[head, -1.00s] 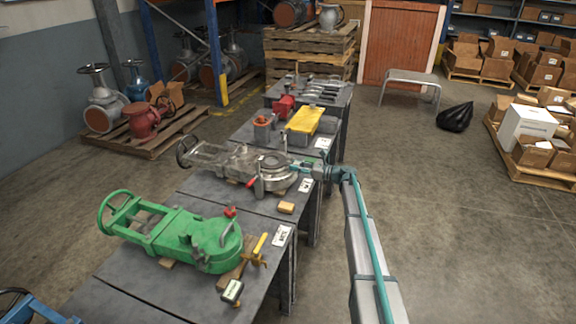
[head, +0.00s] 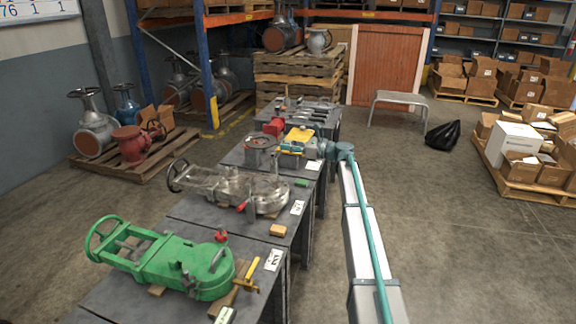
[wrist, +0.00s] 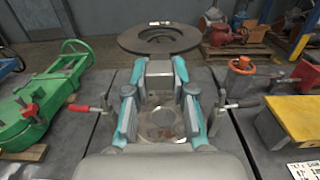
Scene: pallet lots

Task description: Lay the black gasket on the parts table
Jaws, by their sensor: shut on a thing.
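The black gasket (wrist: 130,41) is a flat dark ring just beyond my gripper's fingertips in the wrist view. My gripper (wrist: 160,66) is shut on its near edge and holds it raised, roughly level. The dark table (head: 236,158) with the yellow-topped part and the farther table (head: 331,116) with tools stand in this row. No label tells me which is the parts table.
A silver valve (head: 230,188) lies on the middle table and a green valve (head: 180,262) on the near one. A part with an orange handwheel (wrist: 240,66) stands near the yellow-topped part. Floor to the right is open, with a black bag (head: 449,134) and a stool.

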